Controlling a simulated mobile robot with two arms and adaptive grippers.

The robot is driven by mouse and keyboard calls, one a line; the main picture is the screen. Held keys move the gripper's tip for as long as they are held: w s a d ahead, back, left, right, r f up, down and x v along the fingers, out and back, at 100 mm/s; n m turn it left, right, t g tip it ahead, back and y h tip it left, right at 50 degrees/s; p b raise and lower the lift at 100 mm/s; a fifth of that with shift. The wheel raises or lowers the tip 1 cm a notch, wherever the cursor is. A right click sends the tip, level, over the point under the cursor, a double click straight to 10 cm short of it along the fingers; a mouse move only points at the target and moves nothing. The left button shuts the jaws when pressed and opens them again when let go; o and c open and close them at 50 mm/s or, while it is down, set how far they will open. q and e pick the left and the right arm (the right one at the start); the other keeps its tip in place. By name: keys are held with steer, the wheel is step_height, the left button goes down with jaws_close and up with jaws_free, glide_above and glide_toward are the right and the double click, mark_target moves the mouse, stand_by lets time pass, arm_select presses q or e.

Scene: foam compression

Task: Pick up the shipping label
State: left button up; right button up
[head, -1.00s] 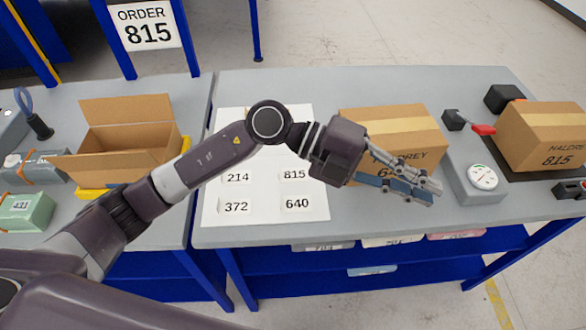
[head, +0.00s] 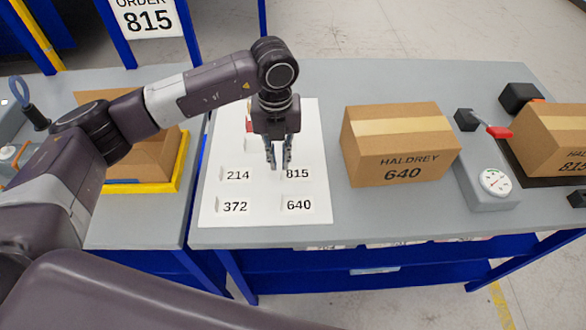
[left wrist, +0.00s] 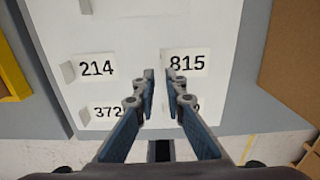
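The white label sheet (head: 215,215) lies on the grey table and bears labels numbered 214 (head: 237,175), 815 (head: 297,174), 372 (head: 235,207) and 640 (head: 299,205). My left gripper (head: 279,166) points down over the sheet, just left of label 815. Its fingers are apart with nothing between them. In the left wrist view, label 815 (left wrist: 187,64) is beyond and right of the left gripper (left wrist: 160,76). My right gripper is in neither view.
A closed box marked HALDREY 640 (head: 400,150) stands right of the sheet, beside a dial gauge (head: 494,181). Box 815 (head: 555,140) is at the far right. An order sign reading 815 (head: 148,16) hangs behind. My arm partly covers the box on the left in a yellow tray (head: 160,188).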

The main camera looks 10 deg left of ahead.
mark_target(296, 170)
arm_select(q)
steer(key=shift+w+f+p, duration=0.15)
steer(key=shift+f+p, duration=0.1)
steer(key=shift+f, duration=0.65)
steer(key=shift+w+f+p, duration=0.1)
steer(key=shift+f+p, duration=0.15)
steer(key=shift+f, duration=0.65)
jaws_close()
steer(key=shift+r, duration=0.15)
